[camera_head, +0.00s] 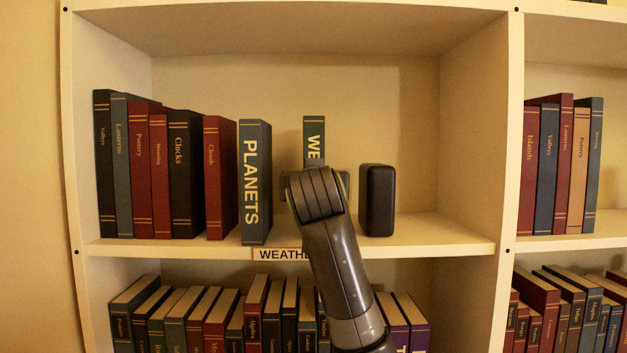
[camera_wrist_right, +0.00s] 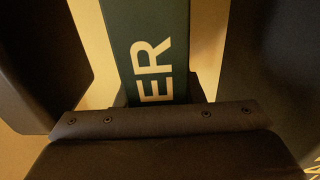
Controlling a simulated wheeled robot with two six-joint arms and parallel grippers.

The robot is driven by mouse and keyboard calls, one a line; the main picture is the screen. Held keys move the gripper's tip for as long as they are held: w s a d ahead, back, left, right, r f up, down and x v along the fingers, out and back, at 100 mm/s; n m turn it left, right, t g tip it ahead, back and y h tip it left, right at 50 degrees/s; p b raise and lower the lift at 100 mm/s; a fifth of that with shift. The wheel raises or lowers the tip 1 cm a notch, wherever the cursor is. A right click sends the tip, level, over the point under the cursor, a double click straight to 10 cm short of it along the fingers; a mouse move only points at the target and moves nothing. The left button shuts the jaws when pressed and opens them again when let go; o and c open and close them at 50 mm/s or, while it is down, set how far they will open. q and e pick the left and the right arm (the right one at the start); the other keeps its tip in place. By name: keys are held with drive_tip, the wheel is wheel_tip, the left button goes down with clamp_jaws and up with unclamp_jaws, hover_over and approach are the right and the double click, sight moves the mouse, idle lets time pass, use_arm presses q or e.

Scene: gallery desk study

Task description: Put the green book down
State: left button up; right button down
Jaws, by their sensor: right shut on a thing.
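The green book (camera_head: 314,133) stands upright on the middle shelf, right of the PLANETS book, with "WE" showing on its spine. My right gripper (camera_head: 315,190) is in front of it and hides its lower part. In the right wrist view the book's spine (camera_wrist_right: 148,45) shows "ER" between the two dark fingers, and my right gripper (camera_wrist_right: 155,95) is shut on it. I cannot see whether the book's bottom touches the shelf. My left gripper is not in view.
The PLANETS book (camera_head: 255,182) ends a row of several books at the left. A black block (camera_head: 377,200) stands just right of my gripper. A "WEATHE" label (camera_head: 281,254) is on the shelf edge (camera_head: 440,250). The shelf right of the block is clear.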

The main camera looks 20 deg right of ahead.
drive_tip(key=shift+f, duration=0.25)
drive_tip(key=shift+a, duration=0.1)
drive_tip(key=c, duration=1.4)
unclamp_jaws()
drive_tip(key=shift+f, duration=0.2)
drive_tip(key=o, duration=0.4)
drive_tip(key=shift+o, duration=0.2)
drive_tip(key=shift+s, duration=0.1)
drive_tip(key=shift+r, duration=0.15)
